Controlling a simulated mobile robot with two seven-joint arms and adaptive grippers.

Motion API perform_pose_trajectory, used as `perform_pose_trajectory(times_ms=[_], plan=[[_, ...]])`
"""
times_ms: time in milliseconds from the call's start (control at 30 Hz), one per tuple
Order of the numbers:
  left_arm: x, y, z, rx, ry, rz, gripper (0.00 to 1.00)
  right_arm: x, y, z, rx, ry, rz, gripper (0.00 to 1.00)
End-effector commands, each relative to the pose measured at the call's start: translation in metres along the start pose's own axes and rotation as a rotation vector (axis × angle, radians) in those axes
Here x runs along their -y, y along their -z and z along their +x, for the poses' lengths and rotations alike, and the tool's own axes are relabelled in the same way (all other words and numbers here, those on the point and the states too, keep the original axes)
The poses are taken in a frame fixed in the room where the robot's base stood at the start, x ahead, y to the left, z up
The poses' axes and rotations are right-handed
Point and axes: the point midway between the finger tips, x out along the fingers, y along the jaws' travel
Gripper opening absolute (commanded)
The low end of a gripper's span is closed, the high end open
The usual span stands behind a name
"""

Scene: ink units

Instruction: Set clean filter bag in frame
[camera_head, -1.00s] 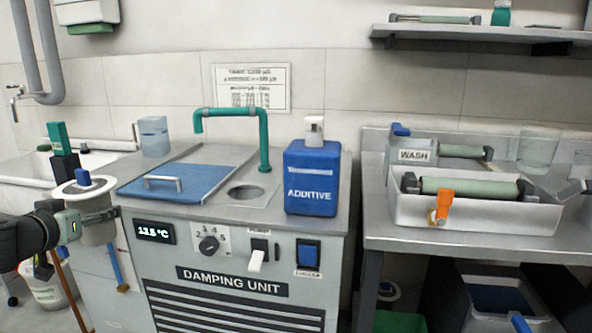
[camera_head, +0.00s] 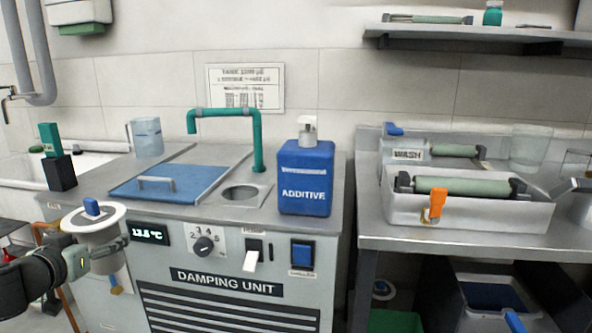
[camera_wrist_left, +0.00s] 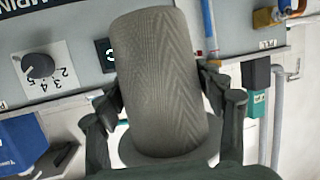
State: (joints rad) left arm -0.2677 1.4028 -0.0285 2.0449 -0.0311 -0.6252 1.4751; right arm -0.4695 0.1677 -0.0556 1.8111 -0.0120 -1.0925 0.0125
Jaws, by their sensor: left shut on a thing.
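My left gripper (camera_head: 103,252) is shut on the filter bag (camera_head: 100,240), a grey cloth cylinder with a white rim and a blue tab on top. It holds the bag upright in front of the left part of the damping unit. In the left wrist view the woven bag (camera_wrist_left: 155,80) sits between the fingers (camera_wrist_left: 160,100). The unit's worktop has a round opening (camera_head: 240,193) in a metal plate, right of a blue lid (camera_head: 172,184). I cannot tell whether this opening is the frame. My right gripper is not in view.
A blue additive bottle (camera_head: 305,178) stands right of the opening. A green bent pipe (camera_head: 257,140) rises behind it. A black and green block (camera_head: 59,170) stands at the worktop's left edge. A wash tray (camera_head: 470,216) with a roller is on the right bench.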

Motion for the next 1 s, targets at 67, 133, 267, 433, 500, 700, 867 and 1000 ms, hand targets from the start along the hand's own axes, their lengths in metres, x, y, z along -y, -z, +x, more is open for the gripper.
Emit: perform_pose_trajectory(times_ms=[67, 133, 267, 433, 500, 700, 867, 1000], plan=[[-0.007, -0.01, -0.001, 0.001, -0.01, -0.004, 0.38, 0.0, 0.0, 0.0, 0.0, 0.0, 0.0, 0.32], [-0.014, -0.019, -0.003, 0.001, -0.021, -0.002, 0.38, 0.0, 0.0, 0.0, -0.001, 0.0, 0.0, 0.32], [-0.034, -0.043, -0.007, 0.002, -0.047, 0.004, 0.38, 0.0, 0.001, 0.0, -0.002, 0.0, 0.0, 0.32], [-0.084, -0.087, -0.023, 0.002, -0.105, 0.016, 0.38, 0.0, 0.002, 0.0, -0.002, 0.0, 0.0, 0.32], [-0.117, -0.107, -0.036, 0.001, -0.136, 0.024, 0.38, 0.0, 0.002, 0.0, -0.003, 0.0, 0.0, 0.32], [-0.209, -0.126, -0.085, -0.004, -0.182, 0.04, 0.38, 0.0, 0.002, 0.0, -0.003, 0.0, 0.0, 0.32], [-0.243, -0.117, -0.112, -0.003, -0.166, 0.042, 0.38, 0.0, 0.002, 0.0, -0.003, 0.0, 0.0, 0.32], [-0.253, -0.111, -0.122, -0.003, -0.15, 0.043, 0.38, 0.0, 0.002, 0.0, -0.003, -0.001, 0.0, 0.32]])
